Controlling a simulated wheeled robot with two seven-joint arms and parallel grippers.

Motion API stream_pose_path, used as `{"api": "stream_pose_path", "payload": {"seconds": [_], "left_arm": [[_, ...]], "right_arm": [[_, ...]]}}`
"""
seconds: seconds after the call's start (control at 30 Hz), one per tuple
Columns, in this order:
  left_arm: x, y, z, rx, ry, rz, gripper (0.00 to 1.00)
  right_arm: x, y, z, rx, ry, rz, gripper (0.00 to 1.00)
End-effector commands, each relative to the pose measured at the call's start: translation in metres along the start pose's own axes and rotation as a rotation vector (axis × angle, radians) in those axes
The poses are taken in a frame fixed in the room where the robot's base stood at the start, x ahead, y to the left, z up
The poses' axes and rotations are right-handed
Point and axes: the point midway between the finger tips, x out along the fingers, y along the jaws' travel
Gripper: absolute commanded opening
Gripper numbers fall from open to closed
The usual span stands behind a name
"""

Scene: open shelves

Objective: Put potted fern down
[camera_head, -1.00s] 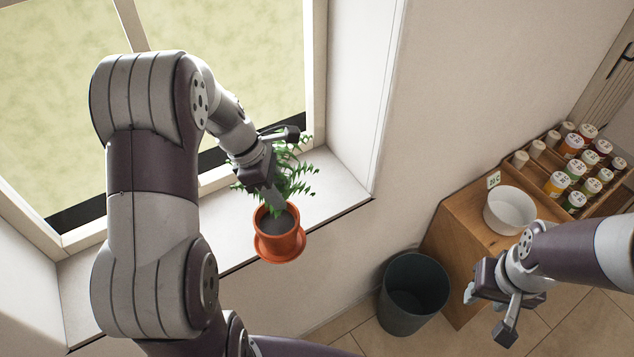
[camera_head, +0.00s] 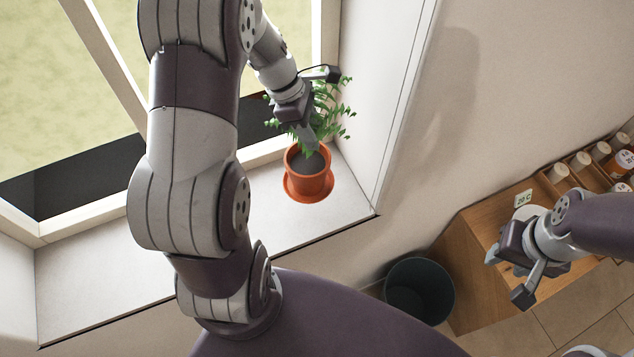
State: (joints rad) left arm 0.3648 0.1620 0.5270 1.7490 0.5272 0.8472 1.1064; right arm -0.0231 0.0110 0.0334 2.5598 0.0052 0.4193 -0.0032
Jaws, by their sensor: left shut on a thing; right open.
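The potted fern (camera_head: 308,181) is a green leafy plant in an orange terracotta pot with a saucer-like base. It appears upright, over the right part of the white windowsill (camera_head: 262,212). I cannot tell whether its base touches the sill. My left gripper (camera_head: 308,138) reaches down from the upper left and is shut on the potted fern at the pot's rim; leaves partly hide the fingers. My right gripper (camera_head: 507,277) is open and empty at the right, in front of the wooden cabinet.
A dark bin (camera_head: 420,290) stands on the floor below the sill. A wooden cabinet (camera_head: 470,262) at the right carries a rack with several jars (camera_head: 622,162). The window wall (camera_head: 362,110) rises just right of the fern. The sill's left part is clear.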

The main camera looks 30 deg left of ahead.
Motion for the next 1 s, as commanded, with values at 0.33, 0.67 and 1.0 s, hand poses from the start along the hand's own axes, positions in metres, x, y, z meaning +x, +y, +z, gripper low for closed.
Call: {"api": "stream_pose_path", "payload": {"seconds": [0.33, 0.67, 1.0], "left_arm": [[0.052, 0.002, -0.021, -0.001, 0.0, -0.003, 0.0], [0.089, 0.003, -0.037, 0.001, 0.0, -0.001, 0.0], [0.092, 0.003, -0.038, 0.0, 0.0, -0.002, 0.47]], "right_arm": [[-0.018, 0.0, -0.002, 0.0, 0.0, 0.0, 0.44], [-0.026, 0.0, -0.003, 0.0, 0.0, 0.0, 0.44], [-0.023, 0.0, -0.003, 0.0, 0.0, 0.0, 0.44]]}}
